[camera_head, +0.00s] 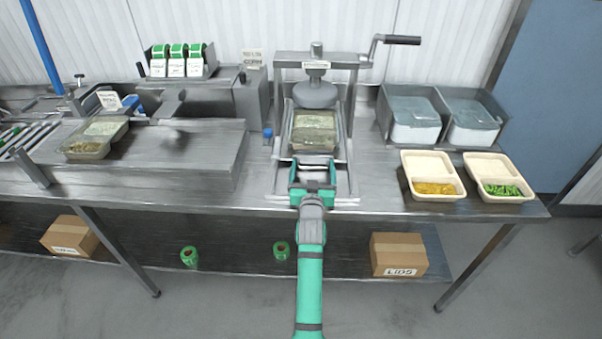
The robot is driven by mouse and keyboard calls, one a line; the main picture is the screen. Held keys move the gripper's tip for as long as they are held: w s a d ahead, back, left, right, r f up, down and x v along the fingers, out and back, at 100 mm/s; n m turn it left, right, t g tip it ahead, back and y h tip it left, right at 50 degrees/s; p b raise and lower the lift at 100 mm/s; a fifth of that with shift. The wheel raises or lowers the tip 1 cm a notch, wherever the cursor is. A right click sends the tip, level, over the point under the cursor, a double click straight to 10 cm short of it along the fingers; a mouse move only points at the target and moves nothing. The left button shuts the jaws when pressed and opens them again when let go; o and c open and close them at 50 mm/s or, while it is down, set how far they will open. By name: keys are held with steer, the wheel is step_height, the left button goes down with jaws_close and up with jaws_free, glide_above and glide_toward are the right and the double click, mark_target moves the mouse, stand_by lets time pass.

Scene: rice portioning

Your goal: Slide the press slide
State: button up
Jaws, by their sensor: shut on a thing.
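The press (317,64) stands at the middle of the steel table, with a frame, a crank handle at its top right and a round press head (317,94) over the bed. A filled tray (314,131) sits on the press slide (279,183), below and in front of the press head. My gripper (313,165) reaches in from the front and is shut at the front end of the slide, just in front of the tray. The exact grip point is partly hidden by my green fingers.
Two open trays, one with yellow food (435,189) and one with green food (502,191), stand at the right. Lidded bins (415,112) stand behind them. Another filled tray (88,150) and a raised steel platform (190,175) are at the left. A small blue object (267,133) sits beside the press.

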steer(key=o, duration=1.4)
steer(key=shift+c, duration=0.2)
steer(key=s, duration=1.1)
steer(key=shift+d, duration=0.25)
steer(key=shift+w, duration=0.1)
